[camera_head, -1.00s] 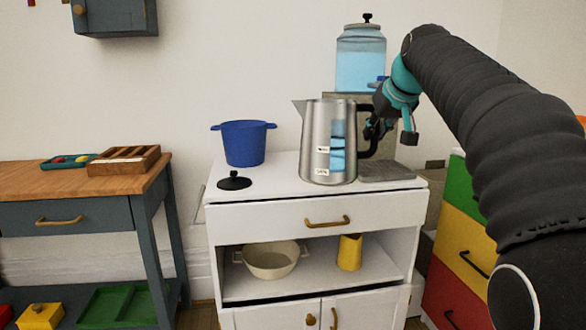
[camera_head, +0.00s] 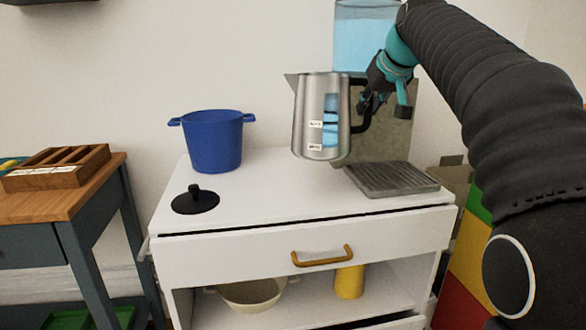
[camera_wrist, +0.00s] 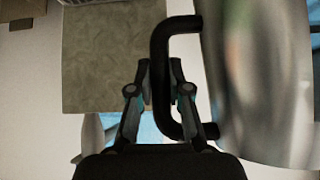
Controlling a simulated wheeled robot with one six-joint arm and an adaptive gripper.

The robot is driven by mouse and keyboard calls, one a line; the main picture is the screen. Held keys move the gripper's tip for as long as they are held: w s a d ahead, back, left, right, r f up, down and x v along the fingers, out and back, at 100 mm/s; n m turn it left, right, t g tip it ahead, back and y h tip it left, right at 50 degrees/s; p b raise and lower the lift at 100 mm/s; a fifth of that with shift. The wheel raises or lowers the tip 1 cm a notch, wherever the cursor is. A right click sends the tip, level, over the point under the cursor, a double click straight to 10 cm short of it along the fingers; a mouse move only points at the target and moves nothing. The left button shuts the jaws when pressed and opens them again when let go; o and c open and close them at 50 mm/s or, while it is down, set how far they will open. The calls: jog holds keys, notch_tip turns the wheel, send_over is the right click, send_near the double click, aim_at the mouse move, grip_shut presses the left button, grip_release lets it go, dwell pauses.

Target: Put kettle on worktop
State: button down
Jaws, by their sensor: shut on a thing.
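The silver kettle (camera_head: 306,110), with a black handle and a water window, is upright above the white cabinet top (camera_head: 270,195). Its base appears raised clear of the surface, left of the metal drip tray. My gripper (camera_head: 372,108) is at its right side, shut on the handle. In the wrist view my gripper (camera_wrist: 160,70) has its fingers at the black handle (camera_wrist: 160,95), and the blurred kettle body (camera_wrist: 265,85) fills the right side. A wooden-topped table (camera_head: 100,190) stands at the left.
A blue pot (camera_head: 212,140) and a black lid (camera_head: 195,200) stand on the left of the cabinet top. The drip tray (camera_head: 392,180) and water dispenser (camera_head: 364,40) are at the right and back. A wooden box (camera_head: 58,167) sits on the table. The cabinet top's front middle is clear.

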aim_at(335, 117)
jog(key=w+a+f+b, duration=0.1)
jog(key=w+a+f, duration=0.4)
jog(key=a+f, duration=0.5)
jog(key=shift+w+f+b, duration=0.25)
jog(key=shift+w+b, duration=0.15)
dwell(0.4)
jog(key=c, duration=1.1)
grip_release()
jog(key=shift+f, duration=0.25)
jog(key=v, duration=1.2)
jog(key=shift+p, duration=0.35)
